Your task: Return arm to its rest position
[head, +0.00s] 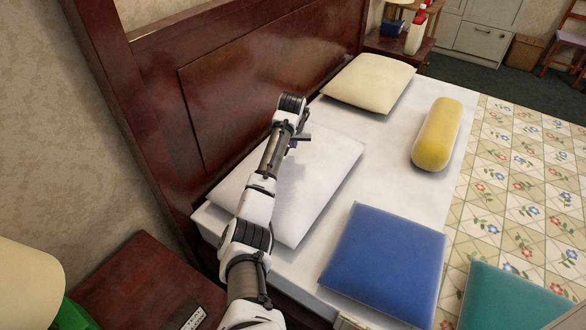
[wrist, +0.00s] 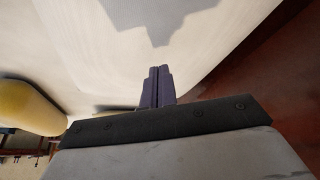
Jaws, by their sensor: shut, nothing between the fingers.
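My arm stretches from the bottom of the head view out over the bed. My gripper (head: 303,137) is above the white pillow (head: 325,190) near the headboard. In the wrist view my gripper (wrist: 158,72) has its two dark fingers together with nothing between them. The white pillow (wrist: 240,30) fills the upper part of the wrist view, with a shadow on it. I cannot tell the exact gap between the fingers and the pillow.
The dark wooden headboard (head: 250,80) rises left of the arm. A cream pillow (head: 368,82), a yellow bolster (head: 437,135), a blue cushion (head: 385,262) and a teal cushion (head: 510,300) lie on the bed. A nightstand (head: 135,285) with a remote (head: 193,320) stands at lower left.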

